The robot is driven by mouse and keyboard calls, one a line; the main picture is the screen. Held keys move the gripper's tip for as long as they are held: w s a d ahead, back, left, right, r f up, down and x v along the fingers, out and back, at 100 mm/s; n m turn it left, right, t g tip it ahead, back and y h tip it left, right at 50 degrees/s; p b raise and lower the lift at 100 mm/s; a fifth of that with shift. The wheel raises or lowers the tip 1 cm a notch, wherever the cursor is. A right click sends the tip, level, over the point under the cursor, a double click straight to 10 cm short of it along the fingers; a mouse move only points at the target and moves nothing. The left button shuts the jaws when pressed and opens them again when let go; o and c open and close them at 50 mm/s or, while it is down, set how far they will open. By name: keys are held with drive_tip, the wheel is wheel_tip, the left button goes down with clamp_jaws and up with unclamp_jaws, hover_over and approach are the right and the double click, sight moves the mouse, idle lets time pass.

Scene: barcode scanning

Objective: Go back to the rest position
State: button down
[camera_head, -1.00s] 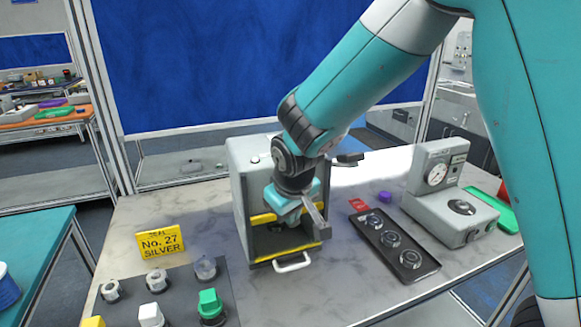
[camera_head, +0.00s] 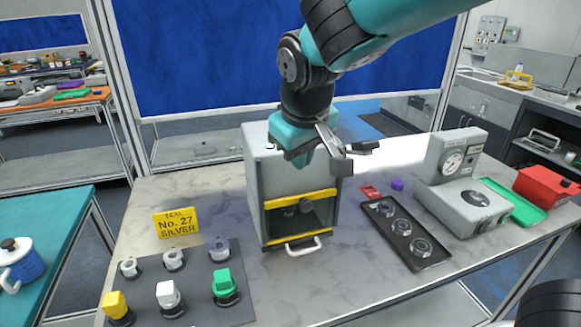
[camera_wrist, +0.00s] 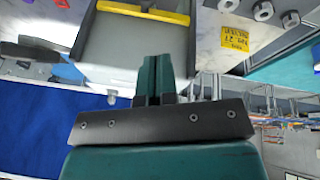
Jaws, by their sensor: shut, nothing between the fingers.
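My gripper (camera_head: 302,158) is raised at the front and top of a grey box (camera_head: 264,200), fingers pointing down. Its teal fingers also show in the wrist view (camera_wrist: 155,75), pressed together with nothing between them. The box has yellow bars, a dark open front and a white handle (camera_head: 293,246). A round grey thing (camera_head: 305,206) shows inside the opening. In the wrist view the box (camera_wrist: 120,45) lies just beyond the fingertips. I cannot tell the exact gap between gripper and box.
A yellow sign (camera_head: 176,223) reads "SEAL No. 27 SILVER". A dark mat (camera_head: 190,262) holds several knobs and rings at front left. A black tray (camera_head: 425,262) with three round parts, a grey dial gauge (camera_head: 470,200), and a green tray (camera_head: 522,207) stand right. The air above the table is clear.

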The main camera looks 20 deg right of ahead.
drive_tip(key=s+n+g+y, duration=0.1)
drive_tip(key=s+g+y, duration=0.1)
drive_tip(key=s, duration=0.8)
drive_tip(key=s+a+f+n+g+y, duration=0.1)
drive_tip(key=s+n+g+y, duration=0.1)
drive_tip(key=s, duration=0.8)
drive_tip(key=shift+s+a+y, duration=0.15)
drive_tip(key=shift+a+y, duration=0.15)
drive_tip(key=shift+y, duration=0.1)
